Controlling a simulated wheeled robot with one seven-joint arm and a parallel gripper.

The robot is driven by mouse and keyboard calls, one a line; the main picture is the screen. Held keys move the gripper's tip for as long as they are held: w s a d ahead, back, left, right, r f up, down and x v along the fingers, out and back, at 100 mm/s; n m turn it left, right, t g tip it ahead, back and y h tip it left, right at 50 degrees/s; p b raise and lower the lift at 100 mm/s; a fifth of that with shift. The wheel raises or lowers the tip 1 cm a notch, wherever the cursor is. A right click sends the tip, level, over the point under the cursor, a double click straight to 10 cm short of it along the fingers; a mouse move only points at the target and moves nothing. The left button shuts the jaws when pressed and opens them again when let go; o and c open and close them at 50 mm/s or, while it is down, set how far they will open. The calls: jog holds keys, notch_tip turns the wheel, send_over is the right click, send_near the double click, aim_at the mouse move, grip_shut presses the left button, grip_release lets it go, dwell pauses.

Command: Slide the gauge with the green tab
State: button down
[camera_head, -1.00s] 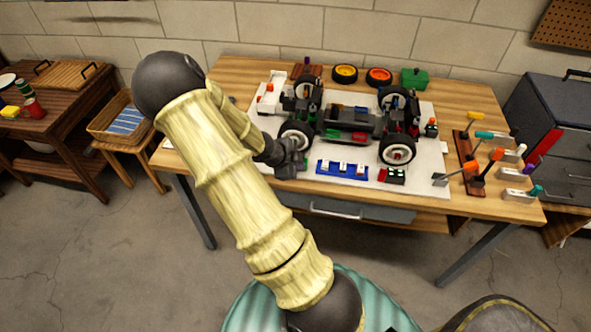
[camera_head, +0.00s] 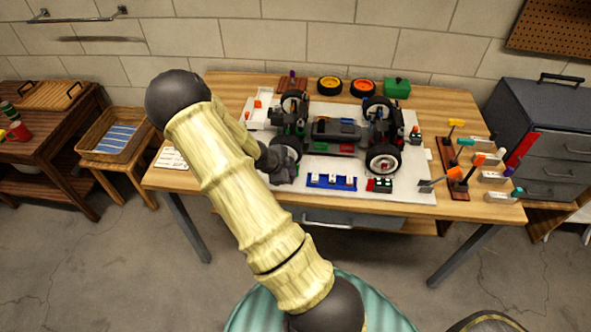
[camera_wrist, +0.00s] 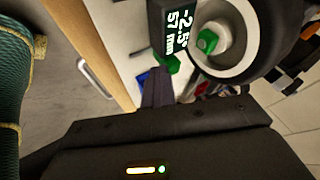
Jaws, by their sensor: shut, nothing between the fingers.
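In the wrist view, a dark gauge (camera_wrist: 172,28) with a lit readout in white digits and "mm" stands just past my fingertips. A green piece (camera_wrist: 170,64) shows at its lower end, probably its tab. My gripper (camera_wrist: 157,74) is shut and empty, its fingers pointing at that lower end. I cannot tell if they touch it. In the head view, my gripper (camera_head: 284,174) is at the table's front left, beside the car's front left wheel (camera_head: 286,150). The gauge is hard to make out there, behind my gripper.
The car (camera_head: 334,131) stands on a white mat (camera_head: 421,184) just right of my gripper. A blue block with white pieces (camera_head: 331,181) and a small red-and-black box (camera_head: 379,185) lie in front of it. Levers (camera_head: 455,174) stand at the table's right.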

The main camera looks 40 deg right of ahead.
jog(key=shift+w+d, duration=0.1)
jog(key=shift+w, duration=0.05)
jog(key=shift+a+f+b, duration=0.15)
jog(key=shift+a+b, duration=0.2)
jog(key=shift+b, duration=0.1)
jog(key=s+a+b, duration=0.1)
jog(key=s+a, duration=0.1)
jog(key=s, duration=0.1)
jog(key=shift+a, duration=0.25)
jog(key=p+v, duration=0.5)
jog(key=v, duration=0.5)
jog(key=shift+w, duration=0.15)
jog(key=shift+d, duration=0.15)
